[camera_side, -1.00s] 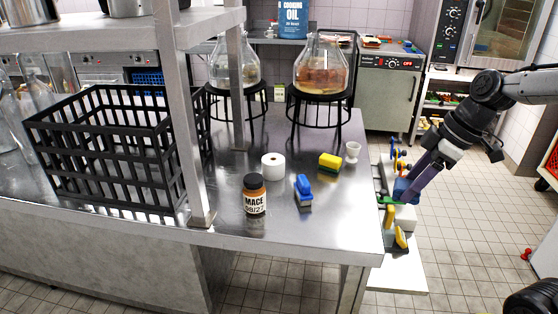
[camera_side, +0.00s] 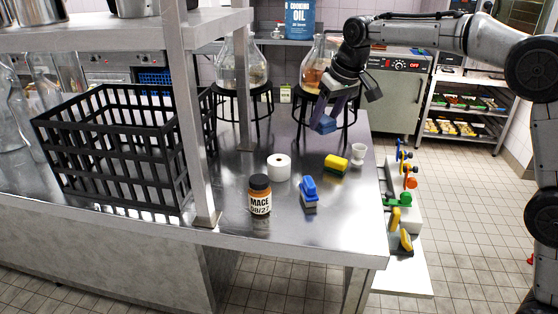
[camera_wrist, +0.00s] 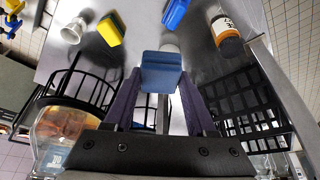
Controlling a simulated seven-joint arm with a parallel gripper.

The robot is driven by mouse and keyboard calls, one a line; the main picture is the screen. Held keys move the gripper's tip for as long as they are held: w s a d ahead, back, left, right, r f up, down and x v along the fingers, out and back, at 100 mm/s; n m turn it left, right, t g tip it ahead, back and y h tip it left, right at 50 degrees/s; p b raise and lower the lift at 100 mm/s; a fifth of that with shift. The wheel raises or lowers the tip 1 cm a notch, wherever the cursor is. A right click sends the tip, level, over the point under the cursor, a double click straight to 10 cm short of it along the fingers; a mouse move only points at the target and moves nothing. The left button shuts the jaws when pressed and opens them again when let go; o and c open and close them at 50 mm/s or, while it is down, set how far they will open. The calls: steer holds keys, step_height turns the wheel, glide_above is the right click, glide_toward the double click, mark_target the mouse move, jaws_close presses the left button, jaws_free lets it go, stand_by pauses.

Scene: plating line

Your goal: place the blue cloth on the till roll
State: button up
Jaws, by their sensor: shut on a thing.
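My gripper (camera_side: 332,108) is shut on the blue cloth (camera_side: 323,123), a small folded block, and holds it above the metal counter in front of the right glass flask. In the wrist view the cloth (camera_wrist: 162,74) sits between the purple fingers of my gripper (camera_wrist: 160,95). The till roll (camera_side: 279,167) is a white upright cylinder on the counter, below and to the left of the cloth in the side view. In the wrist view a white piece of the till roll (camera_wrist: 169,48) shows beyond the cloth, which hides the rest.
A mace jar (camera_side: 260,196), a blue-and-grey brush (camera_side: 309,193), a yellow-green sponge (camera_side: 336,165) and a white egg cup (camera_side: 358,154) stand around the roll. A black crate (camera_side: 115,150) and a shelf post (camera_side: 194,120) are at left. Flasks on black stands (camera_side: 322,95) are behind.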

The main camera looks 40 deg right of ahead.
step_height(320, 180, down, 2)
steer(key=w+a, duration=0.2)
glide_toward(277, 158)
steer(key=shift+w+d+f, duration=0.1)
steer(key=shift+w+f, duration=0.25)
steer(key=shift+w, duration=0.15)
steer(key=shift+w+f, duration=0.65)
steer(key=shift+f, duration=1.6)
steer(key=shift+f, duration=0.15)
steer(key=o, duration=1.3)
steer(key=shift+o, duration=0.2)
